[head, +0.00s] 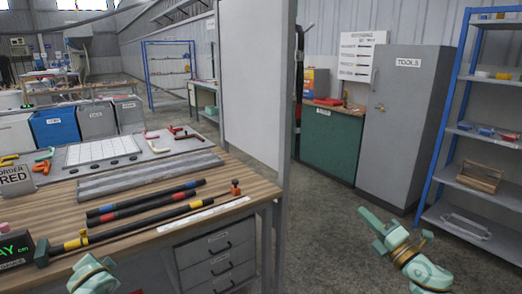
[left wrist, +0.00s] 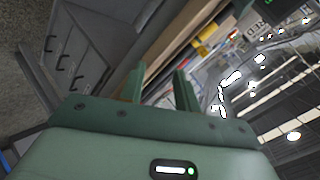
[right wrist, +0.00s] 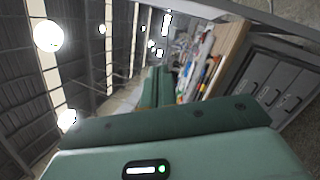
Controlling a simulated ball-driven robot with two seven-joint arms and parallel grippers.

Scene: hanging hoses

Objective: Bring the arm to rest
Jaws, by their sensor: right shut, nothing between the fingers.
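My right gripper (head: 370,222) is over the open floor to the right of the workbench, apart from everything. In the right wrist view its two fingers (right wrist: 157,78) lie together with nothing between them. My left gripper (head: 92,272) shows only partly at the bottom left of the head view, by the front edge of the workbench (head: 232,211). In the left wrist view its fingers (left wrist: 160,75) stand apart with an empty gap.
Black hoses with coloured bands (head: 150,205) lie on the bench, near a small red-orange fitting (head: 235,187). Drawers (head: 215,250) are below. A pale panel (head: 252,80) rises behind the bench. A grey tools cabinet (head: 405,125) and blue-framed shelf (head: 448,130) stand right. Floor between is clear.

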